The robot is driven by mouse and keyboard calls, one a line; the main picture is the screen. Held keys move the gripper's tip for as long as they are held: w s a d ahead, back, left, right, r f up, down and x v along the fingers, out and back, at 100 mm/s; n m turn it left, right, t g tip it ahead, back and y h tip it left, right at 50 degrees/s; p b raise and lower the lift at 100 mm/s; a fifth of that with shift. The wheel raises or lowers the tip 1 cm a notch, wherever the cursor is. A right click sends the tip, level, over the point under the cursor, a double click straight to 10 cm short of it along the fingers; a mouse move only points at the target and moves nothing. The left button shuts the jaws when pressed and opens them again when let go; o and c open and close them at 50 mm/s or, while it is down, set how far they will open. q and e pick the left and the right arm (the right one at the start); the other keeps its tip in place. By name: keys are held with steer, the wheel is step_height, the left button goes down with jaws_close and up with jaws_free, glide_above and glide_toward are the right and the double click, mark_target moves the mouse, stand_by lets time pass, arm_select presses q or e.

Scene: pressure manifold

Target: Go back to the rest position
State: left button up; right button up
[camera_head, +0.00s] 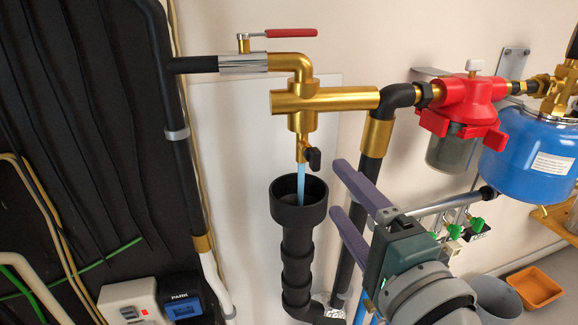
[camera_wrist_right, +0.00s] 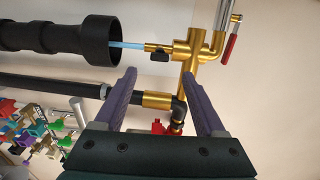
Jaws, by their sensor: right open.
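My right gripper (camera_head: 338,190) comes in from the lower right of the head view, its two purple fingers apart and empty. Its fingertips are to the right of the black drain funnel (camera_head: 298,215) and below the brass manifold (camera_head: 325,99). In the right wrist view the open fingers (camera_wrist_right: 162,72) appear in front of the pipework, with nothing between them held. A small brass drain valve with a black handle (camera_head: 314,159) hangs under the manifold. A light blue stream (camera_head: 301,184) runs from it into the funnel. My left gripper is not in view.
A red lever (camera_head: 291,33) sits on the upper pipe. A red filter (camera_head: 470,100) and a blue tank (camera_head: 530,150) stand at the right. Green-handled small valves (camera_head: 477,223) are near my right wrist. An orange tray (camera_head: 535,287) and a grey bucket (camera_head: 496,296) are lower right.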

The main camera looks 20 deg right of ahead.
steer(key=s+a+r+n+g+y+p, duration=0.4)
steer(key=s+n+g+p, duration=0.4)
steer(key=n, duration=0.5)
steer(key=s+d+r+n+g+h+p, duration=0.2)
steer(key=s+d+r+n+g+p, duration=0.15)
steer(key=s, duration=0.35)
steer(key=s+d+r+n+g+h+p, duration=0.2)
steer(key=s+d+n+g+p, duration=0.15)
steer(key=s, duration=0.35)
step_height(320, 180, up, 35)
steer(key=p, duration=3.5)
steer(key=shift+m+t, duration=0.3)
